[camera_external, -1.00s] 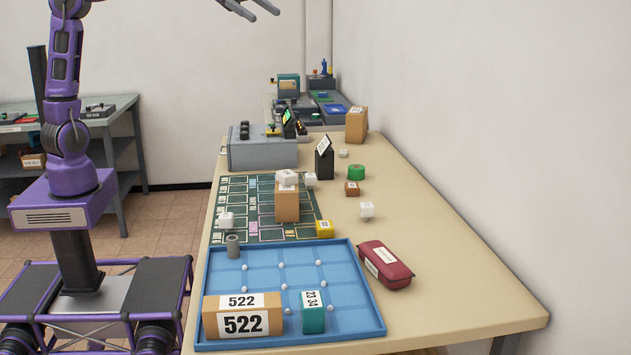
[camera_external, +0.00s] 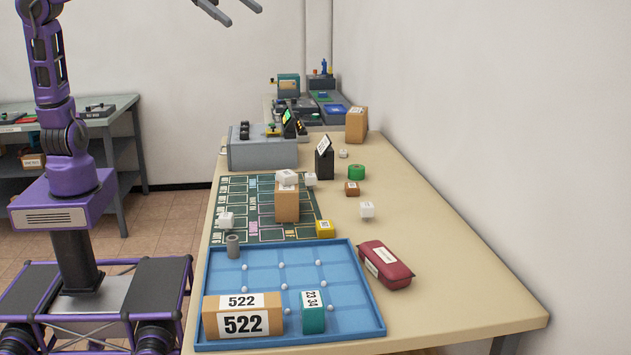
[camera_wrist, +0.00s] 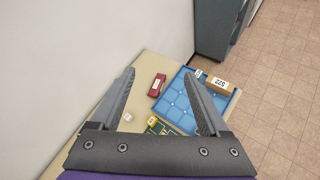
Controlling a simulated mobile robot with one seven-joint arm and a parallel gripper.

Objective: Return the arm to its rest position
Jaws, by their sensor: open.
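My gripper (camera_external: 232,9) is at the top edge of the external view, high above the far part of the table, with its two fingers apart and nothing between them. In the wrist view my gripper (camera_wrist: 166,102) also shows spread, empty fingers, with the table below. My purple arm rises on the left of the external view, and its upper links run out of the frame.
The table (camera_external: 440,260) holds a blue tray (camera_external: 350,265) with a box marked 522 (camera_external: 240,318) and a teal box (camera_external: 312,312). A red case (camera_external: 385,265), a dark green mat (camera_external: 235,190) and a grey machine (camera_external: 265,152) stand around it. A wall bounds the right.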

